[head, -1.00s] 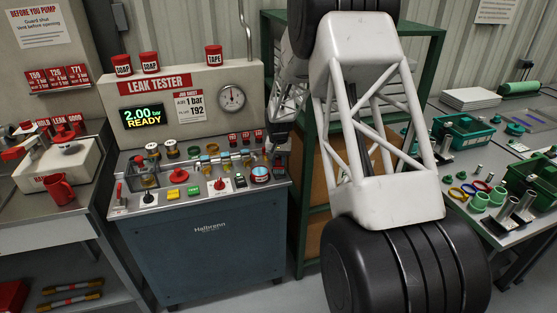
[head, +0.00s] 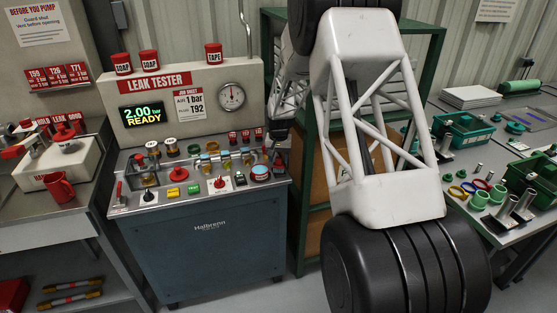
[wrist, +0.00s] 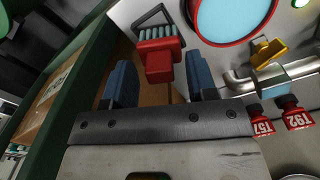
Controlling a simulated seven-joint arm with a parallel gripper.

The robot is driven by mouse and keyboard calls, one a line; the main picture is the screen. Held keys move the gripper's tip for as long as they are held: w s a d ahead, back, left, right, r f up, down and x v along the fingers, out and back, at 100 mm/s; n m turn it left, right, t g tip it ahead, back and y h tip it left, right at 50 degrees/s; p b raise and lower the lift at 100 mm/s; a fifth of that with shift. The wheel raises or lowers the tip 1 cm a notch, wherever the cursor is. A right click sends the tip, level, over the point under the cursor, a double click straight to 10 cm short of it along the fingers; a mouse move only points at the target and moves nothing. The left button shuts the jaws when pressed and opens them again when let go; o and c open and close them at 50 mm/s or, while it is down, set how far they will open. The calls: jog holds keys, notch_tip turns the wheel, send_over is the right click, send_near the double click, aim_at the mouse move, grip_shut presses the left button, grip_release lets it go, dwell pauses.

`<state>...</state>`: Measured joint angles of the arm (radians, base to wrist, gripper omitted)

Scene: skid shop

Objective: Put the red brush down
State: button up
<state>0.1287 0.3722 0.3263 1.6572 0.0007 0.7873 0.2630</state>
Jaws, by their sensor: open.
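The red brush (wrist: 158,62) shows in the wrist view, with a red block, pale blue-grey bristles and a dark wire-like loop at its far end. It sits between the two blue fingers of my gripper (wrist: 160,82), with a gap visible on each side. My gripper is open. In the head view my gripper (head: 279,150) is low at the right end of the leak tester's deck (head: 150,205), and I cannot make out the brush there. I cannot tell whether the brush touches the deck.
A red-rimmed pot with light blue inside (wrist: 225,15) is close beside the brush; it also shows in the head view (head: 261,172). A yellow valve handle (wrist: 268,50) and red tags (wrist: 297,118) are to the right. A green-framed shelf (head: 432,80) stands right of the tester.

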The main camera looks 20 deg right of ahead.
aim_at(279, 158)
notch_tip(279, 158, up, 12)
jog(key=shift+r, duration=0.15)
dwell(0.5)
dwell(0.3)
jog(key=s+a+r+n, duration=0.1)
jog(key=s+a+r, duration=0.1)
jog(key=s+r, duration=0.5)
jog(key=s+a+r+t, duration=0.1)
jog(key=s+a+r, duration=0.15)
jog(key=s, duration=0.75)
jog(key=s+a+r+n, duration=0.1)
jog(key=s+a+r, duration=0.1)
jog(key=s+r, duration=0.55)
jog(key=s+a+f+n, duration=0.1)
jog(key=s+a, duration=0.1)
jog(key=s, duration=1.3)
jog(key=s+a+f+n+t, duration=0.1)
jog(key=s+a+f, duration=0.1)
jog(key=s, duration=1.3)
jog(key=shift+s+f+t, duration=0.3)
jog(key=shift+s, duration=0.05)
